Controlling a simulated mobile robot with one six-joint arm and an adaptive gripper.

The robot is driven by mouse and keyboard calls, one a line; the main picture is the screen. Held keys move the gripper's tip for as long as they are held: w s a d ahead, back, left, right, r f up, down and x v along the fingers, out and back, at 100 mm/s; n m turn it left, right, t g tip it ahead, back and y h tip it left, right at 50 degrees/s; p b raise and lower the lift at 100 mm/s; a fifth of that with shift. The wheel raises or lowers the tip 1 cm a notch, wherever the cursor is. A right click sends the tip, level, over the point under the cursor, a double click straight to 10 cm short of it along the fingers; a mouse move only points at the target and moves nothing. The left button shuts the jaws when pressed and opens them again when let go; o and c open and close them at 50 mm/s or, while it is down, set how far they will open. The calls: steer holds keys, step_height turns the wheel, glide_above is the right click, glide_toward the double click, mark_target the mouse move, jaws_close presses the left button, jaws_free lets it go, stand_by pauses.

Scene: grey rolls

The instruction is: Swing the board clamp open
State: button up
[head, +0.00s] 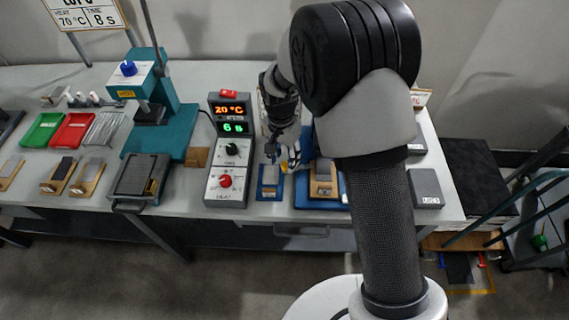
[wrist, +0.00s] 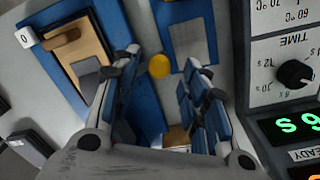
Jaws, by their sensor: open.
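My gripper (head: 287,160) is open above the table, just right of the control box. In the wrist view its two fingers (wrist: 160,85) are spread, with nothing between their pads. A round yellow knob (wrist: 159,65) shows in the gap ahead of the fingertips, apparently part of the board clamp; a bit of yellow (head: 284,167) shows under my gripper in the head view. A blue board (wrist: 50,70) carries a wooden holder (wrist: 88,48) with a brown bar and a grey piece. My gripper and arm hide much of the clamp, so its arm's position is unclear.
A small blue plate with a grey top (head: 270,180) lies beside the control box (head: 228,150), whose lit displays and knobs stand close by. A teal press (head: 160,120), green tray (head: 42,130) and red tray (head: 72,130) are further left. A dark labelled box (head: 426,188) lies right.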

steer(key=shift+f, duration=1)
jaws_close()
